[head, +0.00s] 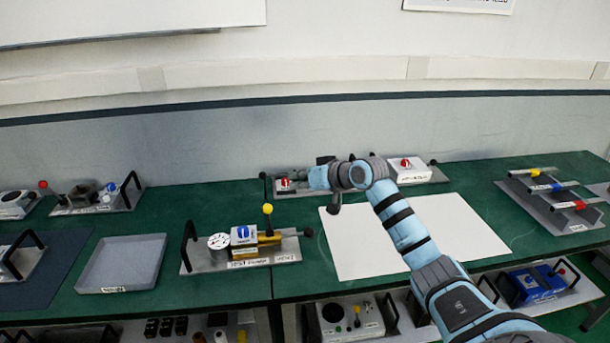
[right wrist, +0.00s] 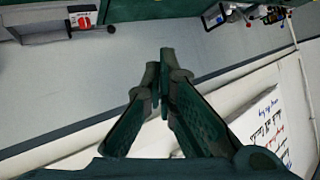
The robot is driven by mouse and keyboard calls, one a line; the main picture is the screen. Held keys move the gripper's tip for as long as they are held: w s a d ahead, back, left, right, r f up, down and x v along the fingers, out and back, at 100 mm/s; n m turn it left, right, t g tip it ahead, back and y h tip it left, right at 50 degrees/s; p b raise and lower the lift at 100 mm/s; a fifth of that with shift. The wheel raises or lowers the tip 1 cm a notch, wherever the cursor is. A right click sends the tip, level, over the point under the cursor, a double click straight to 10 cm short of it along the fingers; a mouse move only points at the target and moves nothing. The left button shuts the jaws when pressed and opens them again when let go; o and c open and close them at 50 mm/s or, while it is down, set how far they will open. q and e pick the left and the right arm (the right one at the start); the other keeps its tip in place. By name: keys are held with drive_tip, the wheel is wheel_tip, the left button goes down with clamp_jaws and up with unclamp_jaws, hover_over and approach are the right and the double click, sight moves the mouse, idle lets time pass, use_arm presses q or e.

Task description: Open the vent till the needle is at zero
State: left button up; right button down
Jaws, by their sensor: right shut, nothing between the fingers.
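The grey plate (head: 200,266) near the middle of the table's front carries a round white gauge (head: 218,241), a blue-topped block (head: 243,234) and a brass-coloured body with a yellow-knobbed lever (head: 267,209). The lever stands upright. The gauge's needle is too small to read. My right arm reaches in from the lower right, above the white sheet. My right gripper (right wrist: 160,72) is shut and empty in the right wrist view. It points towards the wall, apart from the gauge plate. My left gripper is not in view.
A white sheet (head: 365,255) lies right of the gauge plate, and an empty grey tray (head: 122,262) left of it. A red-knobbed box (head: 407,174) stands behind my arm. A rack with coloured handles (head: 552,208) is at the right. Black handle (head: 188,240) rises at the plate's left end.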

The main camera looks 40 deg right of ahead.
drive_tip(key=shift+s+d+r, duration=0.3)
drive_tip(key=shift+s+r, duration=0.1)
drive_tip(key=shift+r, duration=0.1)
drive_tip(key=shift+s+d+r, duration=0.25)
drive_tip(key=shift+s+r, duration=0.1)
drive_tip(key=shift+r, duration=0.15)
